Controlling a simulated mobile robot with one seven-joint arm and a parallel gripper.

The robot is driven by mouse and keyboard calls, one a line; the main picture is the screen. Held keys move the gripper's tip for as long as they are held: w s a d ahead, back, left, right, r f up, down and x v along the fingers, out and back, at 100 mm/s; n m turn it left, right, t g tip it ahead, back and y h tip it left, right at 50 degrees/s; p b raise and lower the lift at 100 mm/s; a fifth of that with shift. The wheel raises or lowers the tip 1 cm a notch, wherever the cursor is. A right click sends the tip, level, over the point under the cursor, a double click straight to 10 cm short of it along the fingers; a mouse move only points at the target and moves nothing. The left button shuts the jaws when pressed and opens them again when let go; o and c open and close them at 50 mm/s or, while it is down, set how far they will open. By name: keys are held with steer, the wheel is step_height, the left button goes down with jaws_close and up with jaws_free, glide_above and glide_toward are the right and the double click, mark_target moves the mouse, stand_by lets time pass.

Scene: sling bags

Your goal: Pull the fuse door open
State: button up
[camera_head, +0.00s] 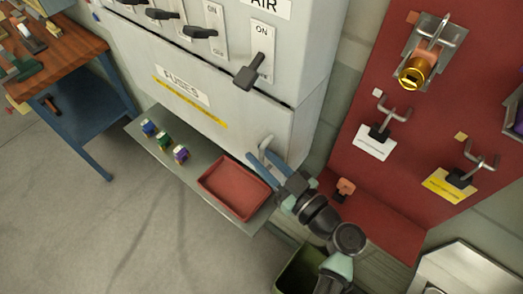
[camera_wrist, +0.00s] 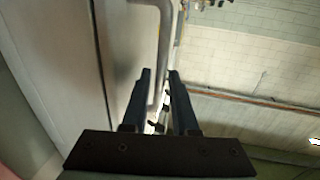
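The fuse door (camera_head: 210,95) is the pale grey panel marked FUSES on the cabinet's lower part, and it looks shut. Its grey bar handle (camera_head: 266,142) is at the door's right side. My gripper (camera_head: 256,154) is at the handle, above the right end of the shelf. In the wrist view, my gripper (camera_wrist: 160,73) has its two dark fingers spread, and the handle (camera_wrist: 165,40) runs between them. A gap shows beside the bar. I cannot tell whether either finger touches it. The door (camera_wrist: 120,50) fills the left side there.
Below the door, a grey shelf (camera_head: 215,158) holds several small coloured fuses (camera_head: 164,142) and a red tray (camera_head: 236,188) close to my gripper. A red panel (camera_head: 375,100) with hooks stands at the right. A workbench (camera_head: 75,65) is at the left.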

steer(key=shift+w+a, duration=0.1)
jaws_close()
stand_by(1.4)
